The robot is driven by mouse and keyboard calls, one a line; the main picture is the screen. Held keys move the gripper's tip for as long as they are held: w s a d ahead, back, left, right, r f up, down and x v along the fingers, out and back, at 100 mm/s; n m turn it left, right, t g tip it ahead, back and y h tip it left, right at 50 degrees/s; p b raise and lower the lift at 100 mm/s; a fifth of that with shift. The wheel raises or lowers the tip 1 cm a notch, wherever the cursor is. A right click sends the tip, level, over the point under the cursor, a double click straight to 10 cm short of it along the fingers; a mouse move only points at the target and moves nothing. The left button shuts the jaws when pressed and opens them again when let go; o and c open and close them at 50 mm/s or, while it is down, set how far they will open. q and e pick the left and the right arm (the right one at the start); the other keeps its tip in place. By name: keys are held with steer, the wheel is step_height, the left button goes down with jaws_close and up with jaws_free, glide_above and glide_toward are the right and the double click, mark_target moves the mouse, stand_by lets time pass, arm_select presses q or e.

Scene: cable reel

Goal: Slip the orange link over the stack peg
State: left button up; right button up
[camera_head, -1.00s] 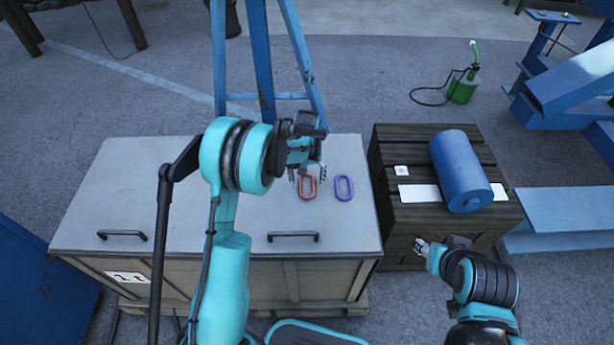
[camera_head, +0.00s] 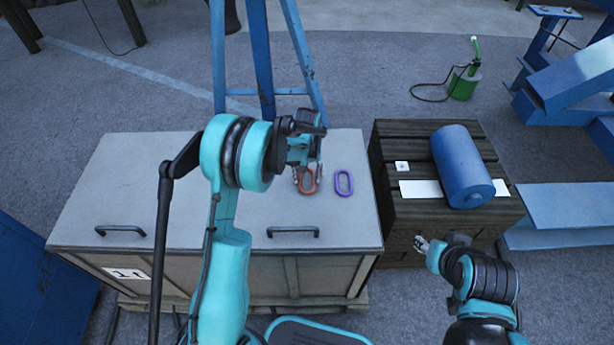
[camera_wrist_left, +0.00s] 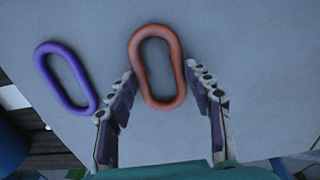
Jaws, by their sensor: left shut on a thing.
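The orange link (camera_head: 308,190) is an oval ring on the grey cabinet top, and it also shows in the left wrist view (camera_wrist_left: 163,103). My left gripper (camera_head: 307,177) is over it, its fingers on either side of the link's near part, shut on it. A purple link (camera_head: 344,183) lies flat just to the right, untouched. My right gripper (camera_head: 422,243) is small and empty-looking in front of the dark crate; its jaw opening is unclear. I cannot make out the stack peg for certain; a small white square with a dark centre (camera_head: 402,167) sits on the crate.
The grey cabinet (camera_head: 130,190) has two handles at its front edge. The dark slatted crate (camera_head: 395,135) stands to its right, bearing a blue cylinder (camera_head: 460,165) and a white strip (camera_head: 419,190). Blue trestle legs (camera_head: 262,60) rise behind the cabinet. The cabinet's left top is clear.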

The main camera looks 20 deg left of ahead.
arm_select(q)
step_height(320, 180, up, 7)
steer(key=p, duration=0.3)
steer(key=shift+f+p, duration=0.2)
steer(key=shift+p, duration=0.15)
